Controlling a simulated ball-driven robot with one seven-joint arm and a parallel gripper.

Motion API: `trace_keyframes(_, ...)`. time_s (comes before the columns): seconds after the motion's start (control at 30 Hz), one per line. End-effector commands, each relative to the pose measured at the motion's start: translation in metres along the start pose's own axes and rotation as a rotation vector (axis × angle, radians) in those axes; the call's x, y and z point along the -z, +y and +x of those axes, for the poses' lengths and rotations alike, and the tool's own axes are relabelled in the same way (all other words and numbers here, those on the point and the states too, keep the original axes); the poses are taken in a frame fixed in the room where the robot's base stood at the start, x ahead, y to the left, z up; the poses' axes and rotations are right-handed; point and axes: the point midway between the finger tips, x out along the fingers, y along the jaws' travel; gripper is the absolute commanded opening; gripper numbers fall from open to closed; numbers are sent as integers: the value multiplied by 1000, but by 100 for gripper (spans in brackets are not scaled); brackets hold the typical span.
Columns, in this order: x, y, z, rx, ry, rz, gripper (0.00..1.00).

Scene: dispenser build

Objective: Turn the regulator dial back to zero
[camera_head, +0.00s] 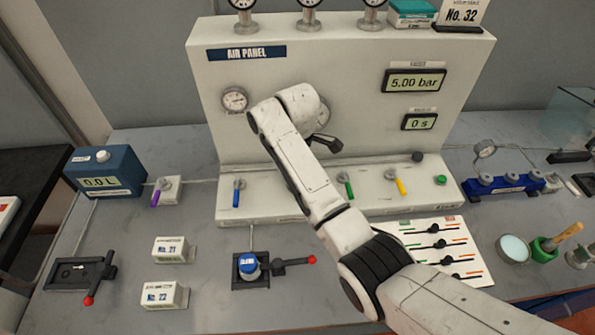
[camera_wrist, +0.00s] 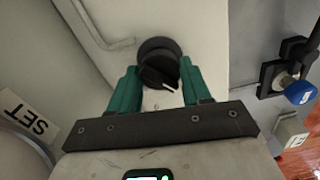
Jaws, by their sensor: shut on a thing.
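The regulator dial (camera_wrist: 158,65) is a round black knob with a short white pointer line, seen in the wrist view. The line points to the lower right in that picture. My gripper (camera_wrist: 160,82) has teal fingers, one on each side of the dial, and is shut on it. In the head view my arm covers the dial and the fingers, in front of the white air panel (camera_head: 350,90). The panel's upper display (camera_head: 415,81) reads 5.00 bar. The lower display (camera_head: 419,122) reads 0 s.
A round gauge (camera_head: 234,100) sits left of my arm on the panel. Colored levers line the ledge below, including a blue one (camera_head: 236,197) and a yellow one (camera_head: 401,186). A blue-capped bottle (camera_head: 249,265) stands in a black clamp in front.

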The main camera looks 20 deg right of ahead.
Motion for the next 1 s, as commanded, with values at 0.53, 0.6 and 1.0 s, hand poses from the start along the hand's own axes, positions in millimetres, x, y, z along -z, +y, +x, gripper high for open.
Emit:
trace_keyframes(0.53, 1, 1, -2, -4, 2, -145, 17)
trace_keyframes(0.6, 1, 1, -2, -4, 2, -146, 17)
trace_keyframes(1.0, 1, 1, -1, -3, 1, -146, 62)
